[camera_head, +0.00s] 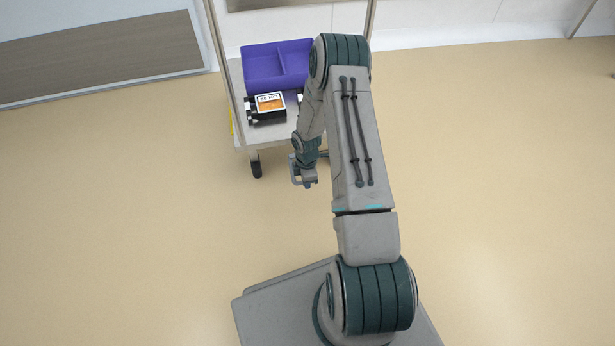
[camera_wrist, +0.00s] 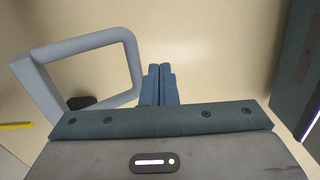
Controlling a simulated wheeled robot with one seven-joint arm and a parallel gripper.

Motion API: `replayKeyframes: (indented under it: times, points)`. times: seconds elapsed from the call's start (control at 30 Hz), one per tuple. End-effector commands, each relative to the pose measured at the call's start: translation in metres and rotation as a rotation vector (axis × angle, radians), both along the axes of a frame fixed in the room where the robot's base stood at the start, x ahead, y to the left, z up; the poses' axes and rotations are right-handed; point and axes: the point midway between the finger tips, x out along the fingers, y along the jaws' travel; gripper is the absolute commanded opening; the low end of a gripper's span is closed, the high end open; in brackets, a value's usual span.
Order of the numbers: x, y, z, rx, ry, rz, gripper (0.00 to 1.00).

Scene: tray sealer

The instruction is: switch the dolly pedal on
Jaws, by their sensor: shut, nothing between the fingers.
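The dolly (camera_head: 268,134) stands at the top centre of the head view, a light-topped cart with upright posts. A black caster (camera_head: 256,166) shows under its near left corner. I cannot make out the pedal for certain in either view. My gripper (camera_head: 307,185) hangs to the right of that caster, beyond the cart's near edge. In the wrist view, my gripper (camera_wrist: 160,68) has its two blue fingers together, empty, above bare floor. A dark rounded piece (camera_wrist: 82,102) low at the left there may be the caster or the pedal.
A purple divided tray (camera_head: 262,68) and a black box with an orange label (camera_head: 268,106) sit on the dolly. A yellow strip (camera_wrist: 15,126) shows at the wrist view's left. A grey loop (camera_wrist: 133,62) beside my fingers has an unclear origin. Tan floor around is clear.

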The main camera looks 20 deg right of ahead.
Motion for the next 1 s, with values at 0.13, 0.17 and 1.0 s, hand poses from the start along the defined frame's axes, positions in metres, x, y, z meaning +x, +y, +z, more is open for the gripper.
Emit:
replayKeyframes:
  times: [0.13, 0.17, 1.0]
  points:
    - [0.001, 0.000, -0.012, 0.001, 0.001, -0.001, 0.00]
    - [0.001, 0.000, -0.014, 0.000, 0.001, -0.001, 0.00]
    - [0.003, -0.001, -0.023, 0.000, 0.001, -0.001, 0.00]
